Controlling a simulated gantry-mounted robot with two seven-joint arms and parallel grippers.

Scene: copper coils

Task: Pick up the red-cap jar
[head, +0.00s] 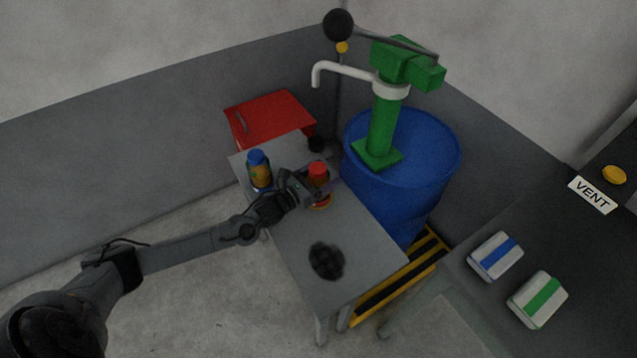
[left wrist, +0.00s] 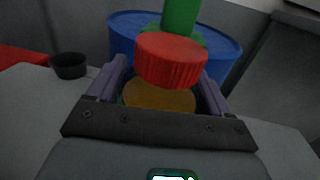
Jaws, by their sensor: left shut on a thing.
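The red-cap jar (head: 318,172) is at the middle of the grey table, with its red cap on top and an amber body below. My left gripper (head: 312,188) reaches it from the left and is shut on it. In the left wrist view the red cap (left wrist: 171,61) stands above the fingers, and the amber body (left wrist: 160,97) sits between the two purple-grey fingers. The jar is upright. I cannot tell whether its base touches the table. A blue-cap jar (head: 258,170) stands to the left on the same table. My right gripper is not in view.
The grey table (head: 365,257) has a dark round patch (head: 326,261) near its front. A blue drum (head: 430,165) with a green pump (head: 383,125) stands close behind. A small black cup (left wrist: 68,66) and a red cabinet (head: 270,115) are at the far end.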

